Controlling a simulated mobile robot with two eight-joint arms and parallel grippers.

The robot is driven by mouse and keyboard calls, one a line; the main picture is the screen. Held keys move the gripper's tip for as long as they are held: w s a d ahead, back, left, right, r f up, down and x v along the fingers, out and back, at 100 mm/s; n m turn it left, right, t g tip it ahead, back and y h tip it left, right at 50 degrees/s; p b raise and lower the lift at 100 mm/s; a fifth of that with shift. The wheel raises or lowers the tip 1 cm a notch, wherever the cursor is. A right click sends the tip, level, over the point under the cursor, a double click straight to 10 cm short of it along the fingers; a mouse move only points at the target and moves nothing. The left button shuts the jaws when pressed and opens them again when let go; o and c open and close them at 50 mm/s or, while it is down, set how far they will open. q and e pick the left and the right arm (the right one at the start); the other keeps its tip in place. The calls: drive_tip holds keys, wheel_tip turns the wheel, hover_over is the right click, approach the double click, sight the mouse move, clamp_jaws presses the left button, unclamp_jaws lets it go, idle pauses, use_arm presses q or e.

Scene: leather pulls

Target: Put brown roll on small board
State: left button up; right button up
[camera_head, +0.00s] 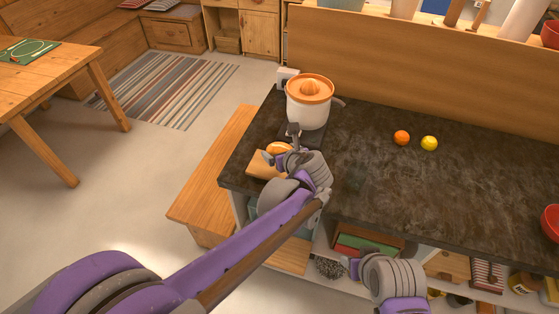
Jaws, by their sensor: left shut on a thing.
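The small board (259,169) is a light wooden board on the dark counter near its left corner. The brown roll (277,148) is orange-brown and shows at the fingers of my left gripper (287,143), over the back part of the board. My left gripper is shut on the roll. The gripper and wrist hide part of both, so I cannot tell whether the roll touches the board. My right gripper (350,267) is low in front of the counter's shelves, away from the roll; its fingers are too unclear to read.
A white juicer with an orange top (309,104) stands just behind the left gripper. An orange (401,138) and a lemon (429,143) lie farther right on the dark counter (450,190). A red bowl (552,222) is at the right edge. The counter's middle is clear.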

use_arm(q)
drive_tip(key=shift+w+f, duration=0.1)
drive_tip(key=shift+f, duration=2)
drive_tip(key=shift+f, duration=0.1)
drive_tip(key=o, duration=1)
drive_tip(key=v, duration=1.2)
